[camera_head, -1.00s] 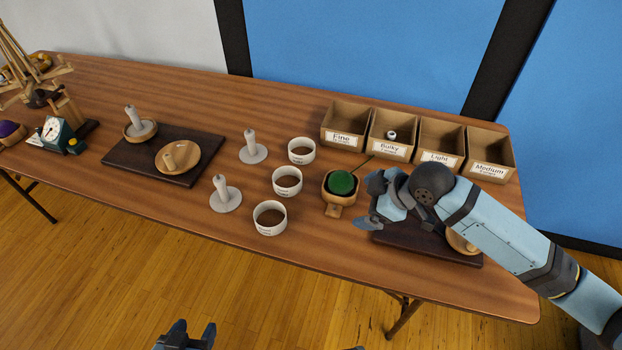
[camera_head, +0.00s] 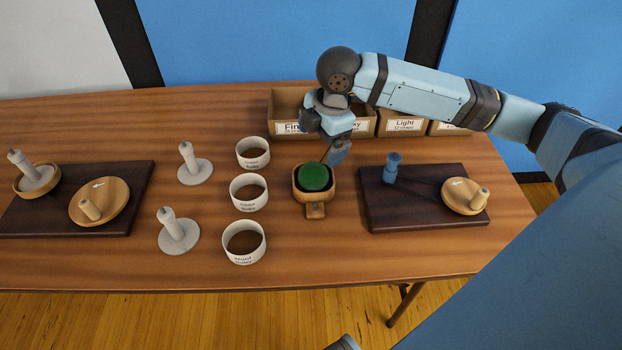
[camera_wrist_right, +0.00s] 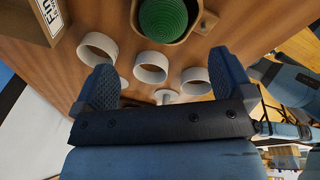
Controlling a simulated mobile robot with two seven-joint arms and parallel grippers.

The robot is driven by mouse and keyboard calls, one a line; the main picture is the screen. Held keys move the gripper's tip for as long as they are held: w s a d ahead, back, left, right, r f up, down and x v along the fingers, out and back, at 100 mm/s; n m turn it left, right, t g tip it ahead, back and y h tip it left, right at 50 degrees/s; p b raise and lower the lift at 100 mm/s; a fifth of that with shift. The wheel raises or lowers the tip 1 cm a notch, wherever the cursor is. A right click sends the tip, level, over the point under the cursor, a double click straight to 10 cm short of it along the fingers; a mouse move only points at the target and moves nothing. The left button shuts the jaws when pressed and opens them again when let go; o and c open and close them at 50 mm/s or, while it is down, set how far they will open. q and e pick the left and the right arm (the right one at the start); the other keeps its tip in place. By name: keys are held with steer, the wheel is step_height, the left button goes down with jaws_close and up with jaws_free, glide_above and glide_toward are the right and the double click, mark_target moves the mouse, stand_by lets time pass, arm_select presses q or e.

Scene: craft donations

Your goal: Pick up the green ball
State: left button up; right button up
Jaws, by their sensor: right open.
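The green ball (camera_head: 314,177) sits in a small wooden bowl with a handle (camera_head: 316,210), near the middle of the table. In the right wrist view the ball (camera_wrist_right: 163,17) shows ribbed, at the top edge and partly cut off, beyond the fingertips. My right gripper (camera_head: 327,140) is open and empty, just behind and above the ball in the head view. In the right wrist view its two fingers (camera_wrist_right: 165,80) are spread wide with nothing between them.
White ring-shaped cups (camera_head: 244,240) and grey spindles (camera_head: 178,236) stand left of the ball. A dark board (camera_head: 420,215) with a blue peg (camera_head: 392,166) and a wooden spindle is on the right. Labelled boxes (camera_head: 285,103) line the back. Bare table lies in front of the bowl.

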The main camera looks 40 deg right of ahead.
mark_target(316, 167)
steer(key=f, duration=0.3)
steer(key=shift+w+a, duration=0.2)
steer(key=shift+w, duration=0.05)
steer(key=f+b, duration=0.1)
steer(key=f, duration=0.2)
steer(key=f+b, duration=0.1)
steer(key=f, duration=0.1)
steer(key=shift+a+f+b, duration=0.25)
steer(key=shift+b, duration=0.05)
steer(key=shift+r, duration=0.1)
steer(key=c, duration=1)
